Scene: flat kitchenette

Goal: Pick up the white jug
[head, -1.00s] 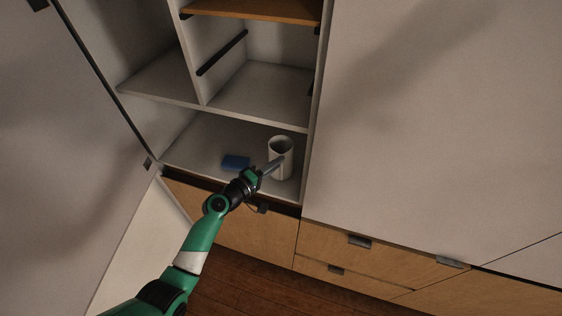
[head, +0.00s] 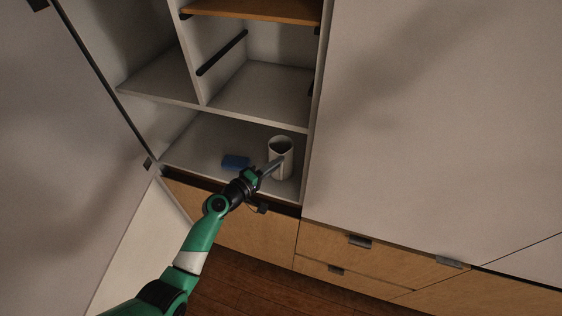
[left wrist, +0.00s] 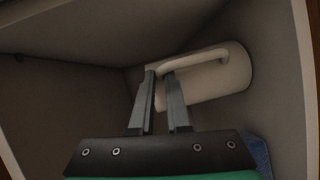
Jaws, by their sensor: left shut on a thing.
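The white jug (head: 281,158) stands upright on the lower cabinet shelf, near its right wall. In the left wrist view the jug (left wrist: 221,80) shows its side and its curved handle. My left gripper (head: 277,164) reaches in from the left and its fingertips are at the jug. In the left wrist view the fingers (left wrist: 159,74) are close together on the end of the handle, shut on it. The exact contact is partly hidden by the fingers. My right gripper is in neither view.
A blue object (head: 236,162) lies on the shelf (head: 205,140) left of the jug. The cabinet's side wall (head: 312,130) is close on the jug's right. Another shelf board (head: 255,115) runs above and behind. Wooden drawers (head: 250,233) are below.

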